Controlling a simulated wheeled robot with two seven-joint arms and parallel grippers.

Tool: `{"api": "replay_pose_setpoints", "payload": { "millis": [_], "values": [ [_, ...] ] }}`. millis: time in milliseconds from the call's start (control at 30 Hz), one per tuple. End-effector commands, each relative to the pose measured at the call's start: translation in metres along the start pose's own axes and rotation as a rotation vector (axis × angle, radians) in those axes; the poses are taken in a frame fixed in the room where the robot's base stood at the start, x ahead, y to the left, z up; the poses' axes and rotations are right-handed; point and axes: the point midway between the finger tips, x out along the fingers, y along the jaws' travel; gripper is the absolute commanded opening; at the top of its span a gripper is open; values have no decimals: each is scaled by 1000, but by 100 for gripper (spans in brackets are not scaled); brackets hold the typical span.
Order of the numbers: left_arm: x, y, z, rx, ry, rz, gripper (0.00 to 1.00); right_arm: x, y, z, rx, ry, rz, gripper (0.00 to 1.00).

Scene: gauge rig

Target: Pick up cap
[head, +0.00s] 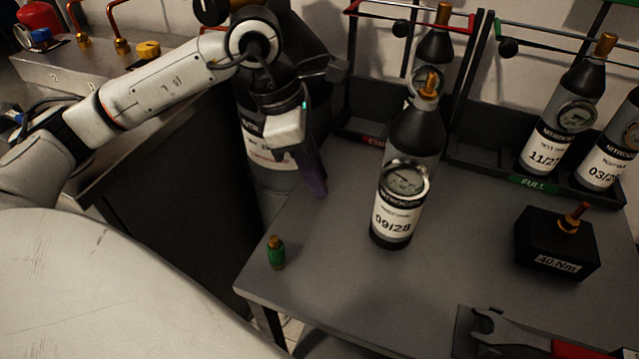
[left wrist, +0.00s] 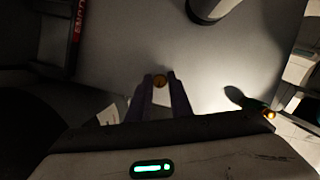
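My left gripper (head: 316,186) points down over the left part of the table. A small green piece with a brass top (head: 276,253) stands near the table's front left corner, apart from the gripper. It also shows in the left wrist view (left wrist: 256,108). My right gripper is not in view.
A dark nitrogen bottle (head: 408,160) with a gauge stands right of the gripper. Racks with bottles (head: 563,110) line the back. A black torque block (head: 553,246) and a tool tray (head: 470,322) are at right. The table's front middle (head: 370,285) is clear.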

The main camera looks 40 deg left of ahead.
Motion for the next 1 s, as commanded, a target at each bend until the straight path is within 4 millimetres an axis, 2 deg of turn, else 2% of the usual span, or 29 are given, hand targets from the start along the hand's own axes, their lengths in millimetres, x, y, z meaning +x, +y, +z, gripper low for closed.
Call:
{"api": "replay_pose_setpoints", "payload": {
  "millis": [33,100,433,567,800,1000],
  "values": [
    [0,0,0,0,0,0,10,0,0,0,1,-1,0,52],
    [0,0,0,0,0,0,0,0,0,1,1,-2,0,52],
    [-6,0,2,0,-1,2,0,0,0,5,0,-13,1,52],
    [-26,1,9,1,-3,4,0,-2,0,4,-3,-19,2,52],
    [-73,0,23,1,-3,3,0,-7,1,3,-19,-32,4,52],
    [-94,0,29,0,-1,0,0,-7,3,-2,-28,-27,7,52]
  ]
}}
